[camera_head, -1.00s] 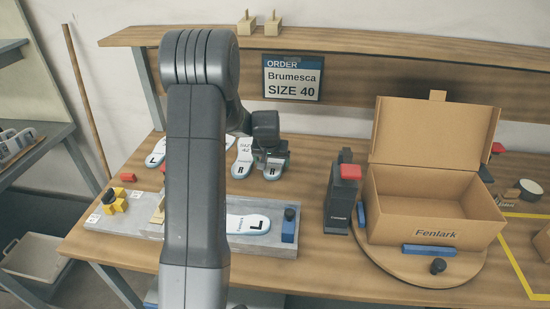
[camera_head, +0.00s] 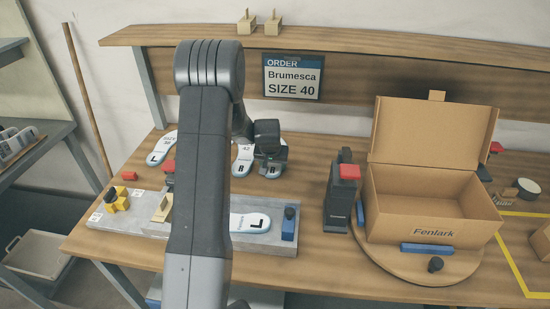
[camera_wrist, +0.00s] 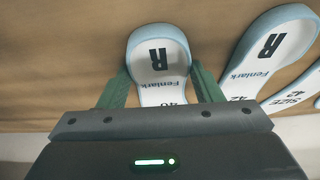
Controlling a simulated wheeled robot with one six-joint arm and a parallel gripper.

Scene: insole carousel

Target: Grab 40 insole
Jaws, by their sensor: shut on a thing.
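In the wrist view, the green fingers of my gripper (camera_wrist: 162,86) are shut on the sides of a white insole (camera_wrist: 158,55) with a pale blue rim. It is marked R and 40. In the head view, my gripper (camera_head: 270,158) is at this insole (camera_head: 271,172), low over the table behind the fixture. An order sign (camera_head: 293,77) reads Brumesca SIZE 40. My arm hides part of the table.
An L insole (camera_head: 250,222) lies on the grey fixture (camera_head: 270,240) in front. Another L insole (camera_head: 159,150) is at the left. A dark device with a red top (camera_head: 340,200) stands right of my gripper. An open Fenlark box (camera_head: 430,215) sits on a round board (camera_head: 430,270).

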